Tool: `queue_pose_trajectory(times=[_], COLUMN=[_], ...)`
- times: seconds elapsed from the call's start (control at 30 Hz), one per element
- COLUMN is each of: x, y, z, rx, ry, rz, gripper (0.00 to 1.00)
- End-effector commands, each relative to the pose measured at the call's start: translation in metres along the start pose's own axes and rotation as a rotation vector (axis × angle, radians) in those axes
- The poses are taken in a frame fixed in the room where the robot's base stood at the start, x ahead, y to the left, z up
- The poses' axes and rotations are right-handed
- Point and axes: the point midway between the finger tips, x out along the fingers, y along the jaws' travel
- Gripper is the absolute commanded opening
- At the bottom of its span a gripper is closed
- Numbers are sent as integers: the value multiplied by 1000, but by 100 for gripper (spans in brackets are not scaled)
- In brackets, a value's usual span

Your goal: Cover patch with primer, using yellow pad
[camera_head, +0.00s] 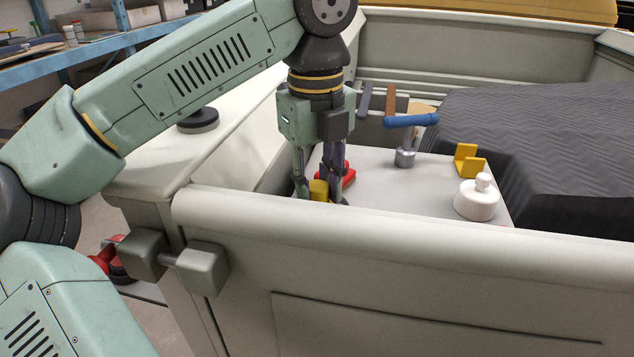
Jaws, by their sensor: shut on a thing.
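My gripper (320,197) points down over the left end of a pale board inside the pale vehicle shell. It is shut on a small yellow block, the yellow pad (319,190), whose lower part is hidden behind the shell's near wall. I cannot tell whether the pad touches the board. A white lidded pot (477,199) stands at the board's right end; whether it holds primer does not show. I cannot make out a distinct patch on the shell (400,235).
A red tool (349,175) lies just behind my gripper. A blue-handled roller-like tool (410,121) stands upright farther right. A yellow L-shaped piece (468,161) sits behind the pot. Dark ribbed sheeting (545,145) fills the right. A dark disc (198,120) lies on the shell's left ledge.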

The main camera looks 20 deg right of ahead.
Motion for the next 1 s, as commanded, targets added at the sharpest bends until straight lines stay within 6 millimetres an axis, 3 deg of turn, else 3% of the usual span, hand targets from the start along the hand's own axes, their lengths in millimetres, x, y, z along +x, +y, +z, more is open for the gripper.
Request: queue_pose_trajectory(times=[0.7,1.0], x=[-62,-66], y=[-1,-1], z=[0,0], rx=[-1,-1], ry=[-2,-1], rz=[-2,-2], gripper=[4,4])
